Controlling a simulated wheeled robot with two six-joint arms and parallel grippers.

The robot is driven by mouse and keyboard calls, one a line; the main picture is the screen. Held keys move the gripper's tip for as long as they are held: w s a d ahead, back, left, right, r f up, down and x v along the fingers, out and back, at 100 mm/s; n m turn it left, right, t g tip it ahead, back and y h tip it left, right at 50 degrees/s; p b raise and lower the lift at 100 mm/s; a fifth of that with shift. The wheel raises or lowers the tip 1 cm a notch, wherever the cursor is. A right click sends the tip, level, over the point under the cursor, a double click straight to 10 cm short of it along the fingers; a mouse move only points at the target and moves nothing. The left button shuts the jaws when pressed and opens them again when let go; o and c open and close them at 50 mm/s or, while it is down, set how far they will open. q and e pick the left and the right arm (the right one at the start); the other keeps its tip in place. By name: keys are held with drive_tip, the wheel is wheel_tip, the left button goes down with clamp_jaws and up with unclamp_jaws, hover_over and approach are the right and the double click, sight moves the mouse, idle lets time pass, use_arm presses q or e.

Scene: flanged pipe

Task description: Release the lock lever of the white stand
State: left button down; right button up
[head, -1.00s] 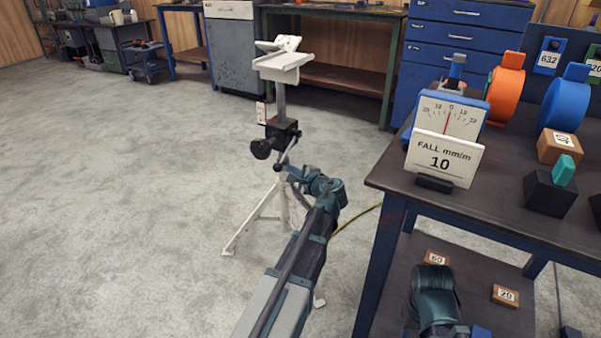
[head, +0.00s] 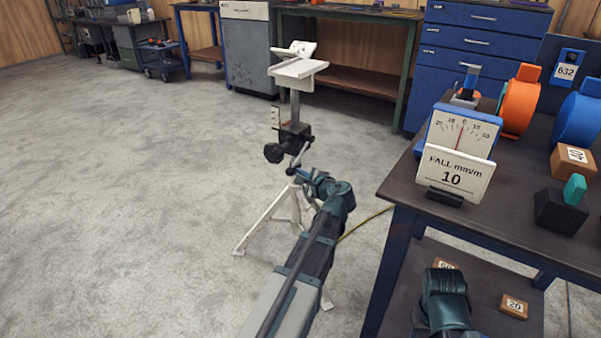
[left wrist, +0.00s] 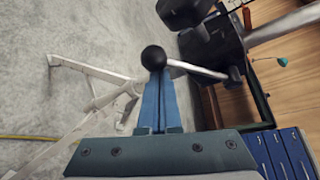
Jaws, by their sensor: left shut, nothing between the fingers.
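The white stand (head: 299,70) is upright on the floor, with a V-shaped white head, a grey post and splayed tripod legs. A black clamp block (head: 296,135) with a round dark knob (head: 273,153) sits on its post. The lock lever, a thin light rod ending in a black ball (head: 291,171), slants down from the clamp. In the left wrist view the lever rod (left wrist: 195,69) runs from the clamp to the ball (left wrist: 154,58). My left gripper (left wrist: 156,80) is shut and empty, its blue fingertips at the ball; contact is unclear. My right gripper is out of view.
A dark-topped workbench (head: 400,190) at right carries a fall gauge (head: 460,135), a "FALL mm/m 10" card (head: 455,175) and coloured pieces. My right arm shows below it. A yellow cable lies near the stand. Open floor spreads left.

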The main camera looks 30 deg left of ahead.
use_arm(q)
wheel_tip(320, 180, up, 7)
drive_tip(key=s+m+g+p, duration=0.2)
drive_tip(key=m+g+p, duration=0.1)
drive_tip(key=p, duration=0.7)
drive_tip(key=shift+a+m+h+p, duration=0.15)
drive_tip(key=shift+m+h+p, duration=0.15)
drive_tip(key=shift+h, duration=0.1)
drive_tip(key=shift+r, duration=0.1)
drive_tip(key=f+b, duration=0.1)
drive_tip(key=w+f+b, duration=0.1)
drive_tip(key=f+b, duration=0.1)
drive_tip(key=shift+w+d+f+b, duration=0.3)
drive_tip(key=shift+d+f, duration=0.1)
drive_tip(key=p, duration=0.5)
approach(294, 165)
drive_tip(key=d+r, duration=0.2)
drive_tip(key=d, duration=0.1)
drive_tip(key=shift+s+d, duration=0.15)
drive_tip(key=shift+s, duration=0.2)
